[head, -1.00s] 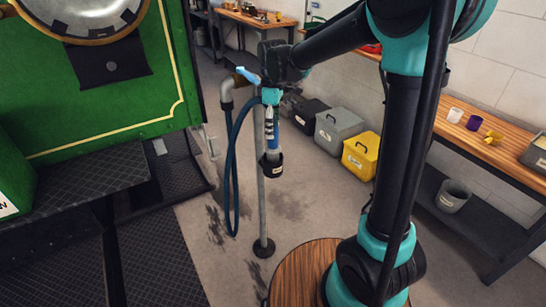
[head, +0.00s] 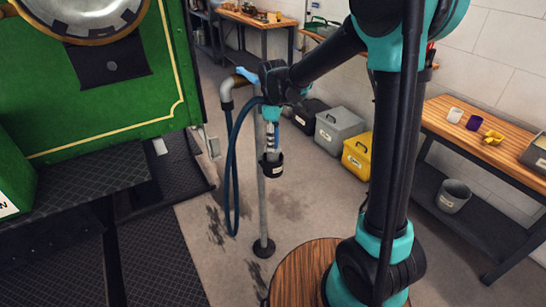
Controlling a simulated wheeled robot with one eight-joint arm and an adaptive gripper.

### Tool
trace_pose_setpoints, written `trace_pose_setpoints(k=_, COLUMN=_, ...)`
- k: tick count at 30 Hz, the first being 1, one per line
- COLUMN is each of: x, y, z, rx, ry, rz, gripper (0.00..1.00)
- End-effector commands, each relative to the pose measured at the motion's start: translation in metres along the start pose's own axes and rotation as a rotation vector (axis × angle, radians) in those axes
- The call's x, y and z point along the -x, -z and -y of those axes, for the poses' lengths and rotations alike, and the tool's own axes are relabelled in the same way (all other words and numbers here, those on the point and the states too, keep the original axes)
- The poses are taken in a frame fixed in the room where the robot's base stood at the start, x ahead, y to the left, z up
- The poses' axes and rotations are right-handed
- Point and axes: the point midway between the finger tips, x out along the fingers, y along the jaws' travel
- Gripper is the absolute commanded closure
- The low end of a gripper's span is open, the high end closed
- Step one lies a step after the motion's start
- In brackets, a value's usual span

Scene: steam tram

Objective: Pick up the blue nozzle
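A black cup-like holder (head: 271,165) with a pale label is fixed to a thin upright post. My gripper (head: 270,145) points down at the holder, with its grey fingers just above or at its mouth. A dark blue hose (head: 228,165) hangs in a loop from the bent grey pipe (head: 227,93) and rises to behind my wrist. I cannot make out the blue nozzle clearly now; my gripper and wrist cover the space above the holder. Whether the fingers are open or closed on it is too small to tell.
A light blue lever (head: 247,75) sits on the pipe, close left of my wrist. The green tram (head: 95,100) stands at left. Grey (head: 340,130) and yellow (head: 358,155) boxes line the wall. A workbench (head: 480,150) stands at right. The floor near the post is clear.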

Motion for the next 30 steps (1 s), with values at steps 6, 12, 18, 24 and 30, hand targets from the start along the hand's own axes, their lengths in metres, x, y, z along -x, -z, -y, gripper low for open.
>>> trace_pose_setpoints(k=6, x=0.000, y=0.000, z=0.000, rx=0.000, ry=0.000, rz=0.000, gripper=0.93)
trace_pose_setpoints(k=12, x=0.000, y=0.000, z=0.000, rx=0.000, ry=0.000, rz=0.000, gripper=1.00)
trace_pose_setpoints(k=18, x=0.000, y=0.000, z=0.000, rx=0.000, ry=0.000, rz=0.000, gripper=1.00)
trace_pose_setpoints(k=24, x=0.003, y=0.000, z=0.000, rx=0.000, ry=0.000, rz=0.000, gripper=1.00)
trace_pose_setpoints(k=30, x=0.017, y=0.000, z=0.000, rx=0.000, ry=0.000, rz=0.000, gripper=1.00)
